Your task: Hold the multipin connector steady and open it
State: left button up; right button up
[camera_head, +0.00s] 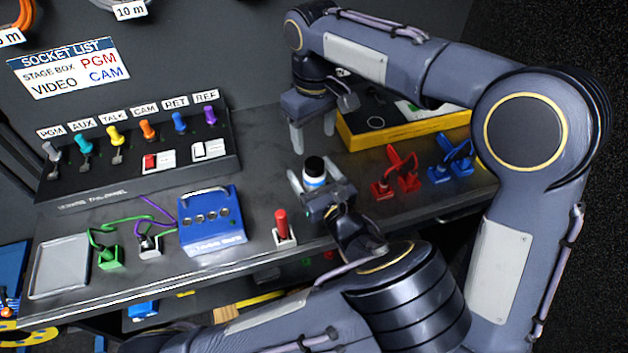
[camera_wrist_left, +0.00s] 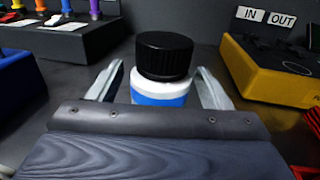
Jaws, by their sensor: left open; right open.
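The multipin connector, an upright cylinder with a ribbed black cap above a white and blue body, stands on the dark desk in the head view (camera_head: 314,170). It also shows in the left wrist view (camera_wrist_left: 163,75), where its lower part is hidden by my gripper. My left gripper (camera_head: 313,180) is open, with one finger on each side of the connector's body; I cannot tell whether they touch it. My right gripper (camera_head: 313,132) is open and empty, pointing down above and behind the connector, apart from its cap.
A yellow box (camera_head: 385,134) stands behind to the right. Red (camera_head: 383,190) and blue (camera_head: 440,173) plugs lie right of the connector. A red stick on a white base (camera_head: 282,228), a blue box (camera_head: 212,222) and a socket panel (camera_head: 130,165) are to the left.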

aim_at(314, 163)
pick_arm(q)
jog(key=shift+w+a, duration=0.25)
jog(key=shift+w, duration=0.2)
grip_shut()
pick_arm(e)
jog(key=m, duration=0.5)
jog(key=shift+f, duration=0.1)
jog(key=m, duration=0.4)
jog(key=shift+m, duration=0.4)
jog(key=m, duration=0.3)
jog(key=shift+m, duration=0.4)
jog(key=m, duration=0.4)
jog(key=shift+m, duration=0.3)
jog(key=shift+f, duration=3.9)
